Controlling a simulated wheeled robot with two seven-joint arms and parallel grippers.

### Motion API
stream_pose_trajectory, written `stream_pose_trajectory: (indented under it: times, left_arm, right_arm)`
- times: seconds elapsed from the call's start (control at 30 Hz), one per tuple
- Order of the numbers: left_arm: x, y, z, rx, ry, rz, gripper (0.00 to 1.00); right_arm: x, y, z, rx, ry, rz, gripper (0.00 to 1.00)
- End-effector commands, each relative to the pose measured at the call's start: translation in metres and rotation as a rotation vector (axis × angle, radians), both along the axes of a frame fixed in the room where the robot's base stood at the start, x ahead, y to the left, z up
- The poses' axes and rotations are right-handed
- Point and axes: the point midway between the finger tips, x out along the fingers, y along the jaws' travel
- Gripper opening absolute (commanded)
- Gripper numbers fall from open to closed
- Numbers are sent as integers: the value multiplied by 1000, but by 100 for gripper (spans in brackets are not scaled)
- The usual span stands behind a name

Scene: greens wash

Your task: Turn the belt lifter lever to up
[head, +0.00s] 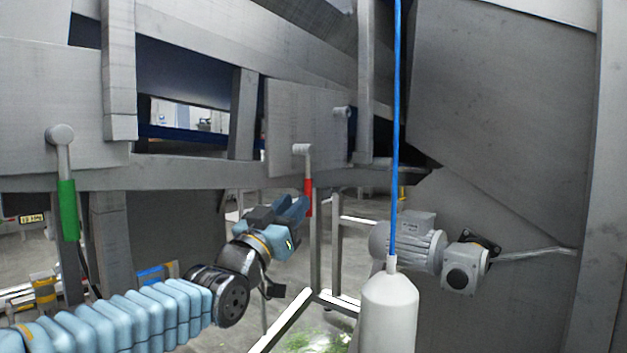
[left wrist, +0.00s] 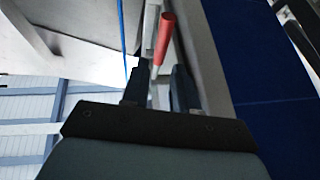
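A lever with a red handle (head: 309,197) hangs down from its pivot on a grey frame plate, near the middle of the head view. A second lever with a green handle (head: 68,210) hangs down at the far left. No label shows which is the belt lifter. My left gripper (head: 297,208) is just beside the red handle, and its fingers partly overlap in the head view. In the left wrist view, the red handle (left wrist: 165,38) lies ahead of the open fingers (left wrist: 160,88), its end in line with the gap. Contact is not clear. My right gripper is not in view.
A blue cord (head: 397,120) hangs down to a white bottle-shaped body (head: 389,312) right of the red lever. A grey motor (head: 412,246) sits behind it. A grey beam (head: 200,172) runs across above my left arm. Frame legs stand on the floor below.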

Motion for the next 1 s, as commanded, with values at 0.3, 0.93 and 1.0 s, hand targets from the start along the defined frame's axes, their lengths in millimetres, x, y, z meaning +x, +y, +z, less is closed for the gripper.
stream_pose_trajectory:
  times: [0.3, 0.93, 1.0]
  left_arm:
    - [58, -27, 28, 2, 1, 2, 28]
    - [75, -35, 33, 0, 2, 1, 10]
    - [75, -35, 33, 0, 2, 1, 0]
  right_arm:
    - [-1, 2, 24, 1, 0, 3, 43]
    - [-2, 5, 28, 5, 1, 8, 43]
    - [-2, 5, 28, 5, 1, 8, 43]
